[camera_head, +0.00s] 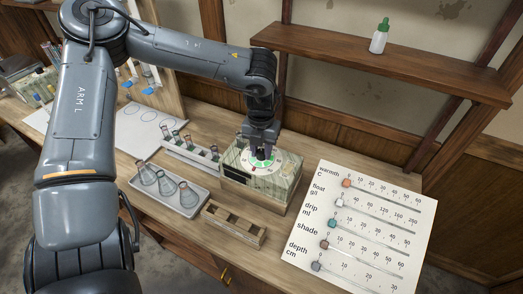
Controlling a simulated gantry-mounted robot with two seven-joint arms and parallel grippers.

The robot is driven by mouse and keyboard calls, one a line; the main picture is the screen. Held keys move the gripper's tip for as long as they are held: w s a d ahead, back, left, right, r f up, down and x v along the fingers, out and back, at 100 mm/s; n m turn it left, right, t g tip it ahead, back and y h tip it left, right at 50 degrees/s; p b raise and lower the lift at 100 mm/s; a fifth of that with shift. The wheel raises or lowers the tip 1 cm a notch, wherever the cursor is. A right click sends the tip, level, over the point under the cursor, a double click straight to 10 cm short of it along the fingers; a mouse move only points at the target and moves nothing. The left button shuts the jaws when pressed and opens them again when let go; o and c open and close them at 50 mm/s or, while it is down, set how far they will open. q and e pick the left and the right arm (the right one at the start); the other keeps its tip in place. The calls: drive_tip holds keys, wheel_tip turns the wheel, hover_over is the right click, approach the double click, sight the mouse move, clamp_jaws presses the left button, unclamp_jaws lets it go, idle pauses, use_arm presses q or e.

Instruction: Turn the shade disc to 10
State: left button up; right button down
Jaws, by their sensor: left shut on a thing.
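The shade disc (268,165) is a pale round dial with green and red marks on top of a boxy, greenish glass-sided unit (265,189). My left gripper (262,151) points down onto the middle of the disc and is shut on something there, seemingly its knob. The fingers hide the disc's centre, and its numbers are too small to read. A white board (368,274) at the right carries rows of scales labelled warmth, float, drip, shade and depth. The shade row's brown slider (324,244) sits at the left end, by 0. My right gripper does not show.
A tray (194,207) with several flasks stands left of the unit, with a rack of tubes (187,156) behind it. An empty wooden rack (234,224) lies in front. A green-capped bottle (379,38) stands on the shelf (330,52) above.

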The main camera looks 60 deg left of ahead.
use_arm(q)
drive_tip(key=n, duration=0.4)
drive_tip(key=shift+n+b, duration=0.3)
drive_tip(key=shift+b, duration=0.05)
drive_tip(key=n, duration=0.4)
drive_tip(key=shift+n+b, duration=0.3)
drive_tip(key=shift+b, duration=0.05)
drive_tip(key=n+b, duration=0.1)
drive_tip(key=n, duration=0.5)
drive_tip(key=shift+n, duration=1.4)
drive_tip(key=o, duration=1.1)
drive_tip(key=shift+c, duration=0.2)
drive_tip(key=shift+r, duration=0.1)
